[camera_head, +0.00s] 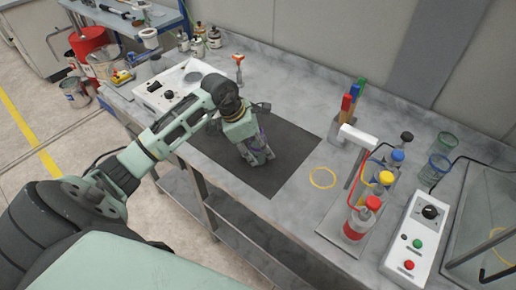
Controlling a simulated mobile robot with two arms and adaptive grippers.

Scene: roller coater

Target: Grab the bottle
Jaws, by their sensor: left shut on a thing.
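My left gripper (257,152) reaches in from the left and points down over the dark mat (285,175) on the grey bench. It is shut on a bottle, which its fingers hide almost wholly; only a small purplish patch shows beside them. I cannot tell whether the bottle touches the mat. Several other bottles stand in a rack at the right, with a red-capped bottle (361,219) nearest, then a yellow-capped bottle (380,187) and a blue-capped one (395,161). My right gripper is not in view.
A yellow ring (322,178) lies right of the mat. A control box (413,240) with buttons and a glass tank edge stand at the far right. A white device (170,88) stands behind my arm. The mat's right part is clear.

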